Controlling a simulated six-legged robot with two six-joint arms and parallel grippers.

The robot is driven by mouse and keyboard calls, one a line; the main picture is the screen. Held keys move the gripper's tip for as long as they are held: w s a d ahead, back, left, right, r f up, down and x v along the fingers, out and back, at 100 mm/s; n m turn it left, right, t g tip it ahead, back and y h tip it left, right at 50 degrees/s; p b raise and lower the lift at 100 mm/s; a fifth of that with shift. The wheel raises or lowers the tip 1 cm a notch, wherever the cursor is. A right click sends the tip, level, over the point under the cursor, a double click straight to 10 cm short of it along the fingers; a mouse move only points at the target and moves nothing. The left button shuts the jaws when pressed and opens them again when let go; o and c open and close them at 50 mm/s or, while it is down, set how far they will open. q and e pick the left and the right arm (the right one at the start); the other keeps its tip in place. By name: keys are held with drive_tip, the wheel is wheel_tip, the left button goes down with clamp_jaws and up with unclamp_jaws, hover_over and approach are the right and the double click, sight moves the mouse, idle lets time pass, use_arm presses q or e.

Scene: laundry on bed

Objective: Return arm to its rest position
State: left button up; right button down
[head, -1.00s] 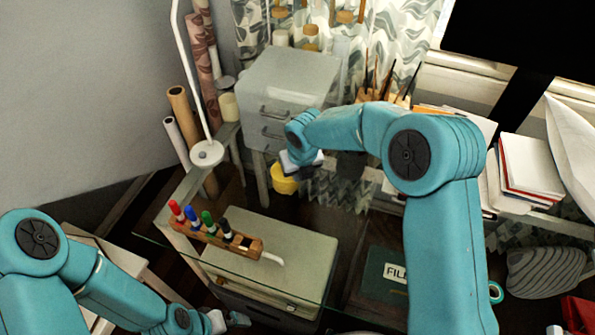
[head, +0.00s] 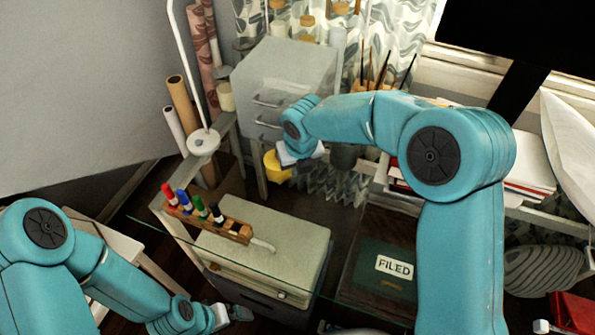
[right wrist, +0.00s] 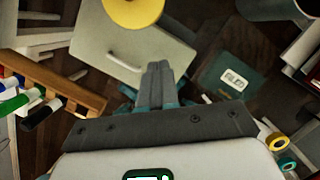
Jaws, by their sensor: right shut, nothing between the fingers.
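My right arm (head: 460,240) reaches up from the lower right and bends left over the desk. Its right gripper (head: 287,158) is mostly hidden by the wrist in the head view. In the right wrist view the right gripper (right wrist: 158,68) has its two grey fingers together with nothing between them. A round yellow thing (head: 277,167) shows beside the gripper; it is also in the right wrist view (right wrist: 132,10), beyond the fingertips. My left arm (head: 45,240) is low at the left. Its left gripper (head: 238,313) is small at the bottom edge, fingers unclear.
A wooden marker holder (head: 207,218) with several pens stands on the glass desktop. A pale cabinet (head: 265,245) and a green "FILED" folder (head: 385,270) lie around it. Grey drawers (head: 285,75), a white lamp pole (head: 190,80) and papers (head: 528,160) stand behind.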

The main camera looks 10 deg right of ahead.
drive_tip(key=v, duration=0.5)
drive_tip(key=shift+w+a+r, duration=0.1)
drive_tip(key=shift+r, duration=0.3)
